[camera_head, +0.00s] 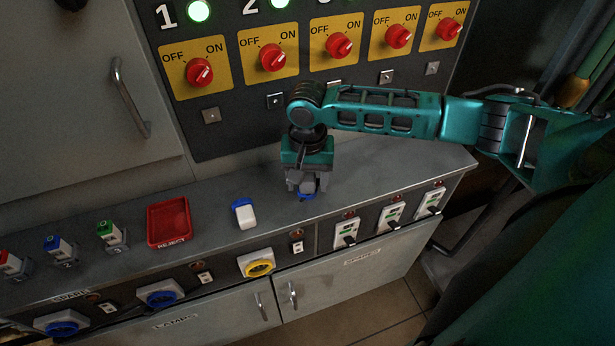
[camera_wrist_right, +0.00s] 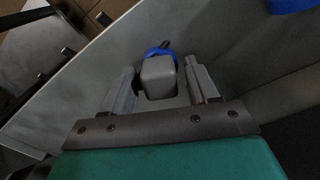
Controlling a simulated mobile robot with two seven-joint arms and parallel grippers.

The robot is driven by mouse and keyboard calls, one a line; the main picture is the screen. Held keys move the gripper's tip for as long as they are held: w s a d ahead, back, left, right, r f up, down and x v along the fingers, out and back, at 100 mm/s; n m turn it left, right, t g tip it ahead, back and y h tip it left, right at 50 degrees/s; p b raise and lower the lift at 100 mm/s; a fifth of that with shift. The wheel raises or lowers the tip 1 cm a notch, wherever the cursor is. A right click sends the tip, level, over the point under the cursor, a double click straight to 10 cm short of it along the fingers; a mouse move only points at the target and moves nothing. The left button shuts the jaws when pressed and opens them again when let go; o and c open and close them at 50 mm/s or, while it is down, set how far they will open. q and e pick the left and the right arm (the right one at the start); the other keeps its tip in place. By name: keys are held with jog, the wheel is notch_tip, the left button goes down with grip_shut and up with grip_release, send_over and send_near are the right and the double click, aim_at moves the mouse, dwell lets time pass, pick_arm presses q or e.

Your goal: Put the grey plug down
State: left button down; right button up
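The grey plug (camera_wrist_right: 160,74) has a blue ring at its far end in the right wrist view. In the head view it is mostly hidden under my right gripper (camera_head: 304,186), and its blue part (camera_head: 307,197) shows at the grey bench top. In the right wrist view my right gripper (camera_wrist_right: 163,82) has one finger on each side of the plug. Narrow gaps show between the fingers and the plug, so it looks open around it. The plug appears to rest on the bench. My left gripper is not in view.
A white-and-blue plug (camera_head: 245,214) and a red reject tray (camera_head: 168,222) are to the left on the bench (camera_head: 385,168). Several plugs stand farther left. Sockets line the front panel, and a switch panel (camera_head: 240,105) rises behind. Bench right of the gripper is clear.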

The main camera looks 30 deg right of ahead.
aim_at(307, 177)
jog(key=shift+o, duration=0.5)
jog(key=shift+r, duration=0.1)
notch_tip(307, 177, up, 12)
jog(key=p, duration=0.1)
dwell(0.4)
